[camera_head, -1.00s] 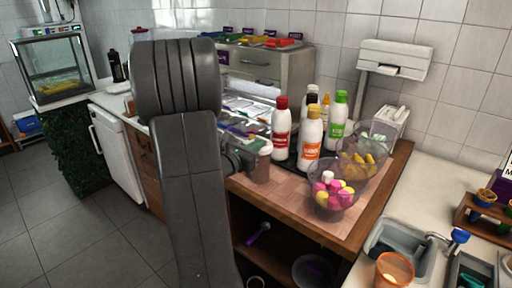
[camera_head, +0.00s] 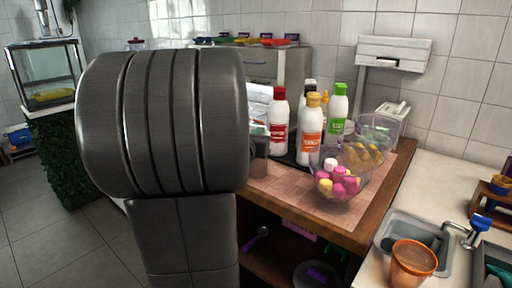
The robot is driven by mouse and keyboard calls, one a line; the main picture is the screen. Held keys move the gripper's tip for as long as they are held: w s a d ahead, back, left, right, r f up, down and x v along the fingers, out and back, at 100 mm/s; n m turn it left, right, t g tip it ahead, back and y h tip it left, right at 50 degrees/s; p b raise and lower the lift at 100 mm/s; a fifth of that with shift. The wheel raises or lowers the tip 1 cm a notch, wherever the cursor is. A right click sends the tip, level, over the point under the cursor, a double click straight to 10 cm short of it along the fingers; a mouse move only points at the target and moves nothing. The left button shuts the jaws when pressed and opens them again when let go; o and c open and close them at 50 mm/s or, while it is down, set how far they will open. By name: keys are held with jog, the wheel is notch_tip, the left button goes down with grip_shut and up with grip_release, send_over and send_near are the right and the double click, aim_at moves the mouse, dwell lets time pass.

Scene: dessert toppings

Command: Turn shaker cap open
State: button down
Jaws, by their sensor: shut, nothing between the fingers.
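The shaker is almost wholly hidden behind my arm. Only a narrow dark brownish edge, which looks like part of the shaker (camera_head: 260,166), shows at the right side of my arm, at the left end of the wooden counter (camera_head: 300,212). Its cap cannot be made out, so I cannot tell how it is turned. My gripper is hidden behind my own thick grey arm link, and whether it touches the shaker cannot be seen.
Bottles with red (camera_head: 279,122), orange (camera_head: 311,130) and green (camera_head: 338,112) labels stand right of my arm. A clear bowl of pink and yellow sweets (camera_head: 337,182) sits in front of them. An orange cup (camera_head: 411,262) stands by the sink (camera_head: 400,232).

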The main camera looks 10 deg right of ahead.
jog(key=shift+d+f+n+t+y+b, duration=0.25)
jog(key=shift+n+t+y+b, duration=0.5)
jog(key=shift+b, duration=1.5)
jog(key=shift+d+f+n+t+y+b, duration=0.15)
jog(key=shift+d+n+y+b, duration=0.3)
jog(key=shift+y+b, duration=1.25)
jog(key=shift+a+n+h+b, duration=0.1)
jog(key=shift+n+h+b, duration=0.3)
jog(key=shift+b, duration=0.65)
jog(key=shift+r+n+y+b, duration=0.35)
jog(key=shift+y+b, duration=0.2)
jog(key=shift+b, duration=0.8)
jog(key=shift+s, duration=0.2)
